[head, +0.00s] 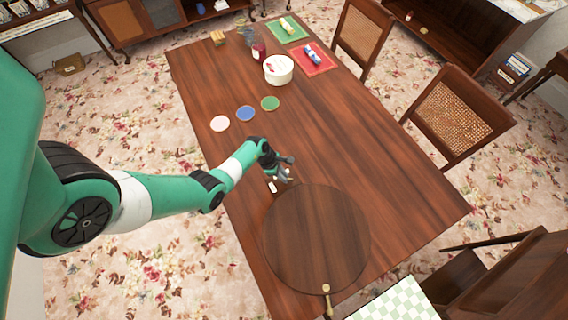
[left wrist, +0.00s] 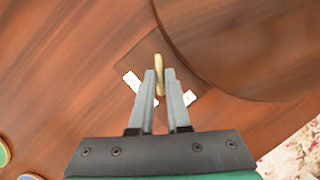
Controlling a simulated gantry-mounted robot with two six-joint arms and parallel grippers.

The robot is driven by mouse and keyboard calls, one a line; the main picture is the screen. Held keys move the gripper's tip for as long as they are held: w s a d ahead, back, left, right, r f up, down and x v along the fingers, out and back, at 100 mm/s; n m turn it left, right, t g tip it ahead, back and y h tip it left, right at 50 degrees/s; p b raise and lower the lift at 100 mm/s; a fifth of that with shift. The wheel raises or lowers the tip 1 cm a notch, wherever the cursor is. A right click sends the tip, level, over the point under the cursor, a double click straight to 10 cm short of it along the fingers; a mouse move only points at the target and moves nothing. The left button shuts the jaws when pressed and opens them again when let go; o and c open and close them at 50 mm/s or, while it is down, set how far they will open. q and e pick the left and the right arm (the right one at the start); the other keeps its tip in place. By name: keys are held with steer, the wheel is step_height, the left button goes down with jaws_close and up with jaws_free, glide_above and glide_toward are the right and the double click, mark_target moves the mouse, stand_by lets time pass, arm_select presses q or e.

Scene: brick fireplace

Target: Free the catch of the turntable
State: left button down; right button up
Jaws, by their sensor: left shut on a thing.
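The turntable (head: 316,240) is a round dark wooden disc lying on the near part of the table. In the left wrist view its edge (left wrist: 230,50) curves across the upper right. The catch (left wrist: 159,62) is a narrow brass lever beside that edge, on a dark plate with white labels (left wrist: 141,88) at either side. My left gripper (head: 287,168) is at the disc's far edge. In the left wrist view its fingers (left wrist: 160,78) are closed around the brass lever. In the head view the gripper hides the catch. My right gripper is not in view.
A brass piece (head: 326,289) sits at the turntable's near edge. Pink (head: 220,123), blue (head: 245,113) and green (head: 270,103) discs lie farther up the wooden table (head: 370,160). A white round box (head: 278,70) stands beyond. Chairs (head: 455,110) line the right side.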

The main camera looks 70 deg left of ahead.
arm_select(q)
steer(key=n+p, duration=0.1)
steer(key=n+y+p, duration=0.1)
steer(key=n, duration=0.1)
steer(key=n+p, duration=0.1)
steer(key=shift+d+r+y, duration=0.25)
steer(key=shift+y, duration=0.05)
steer(key=shift+f+n+y+p, duration=0.15)
steer(key=shift+n+y+p, duration=0.45)
steer(key=shift+n+p, duration=0.8)
steer(key=shift+n, duration=0.3)
steer(key=shift+f, duration=0.1)
steer(key=c, duration=0.9)
jaws_free()
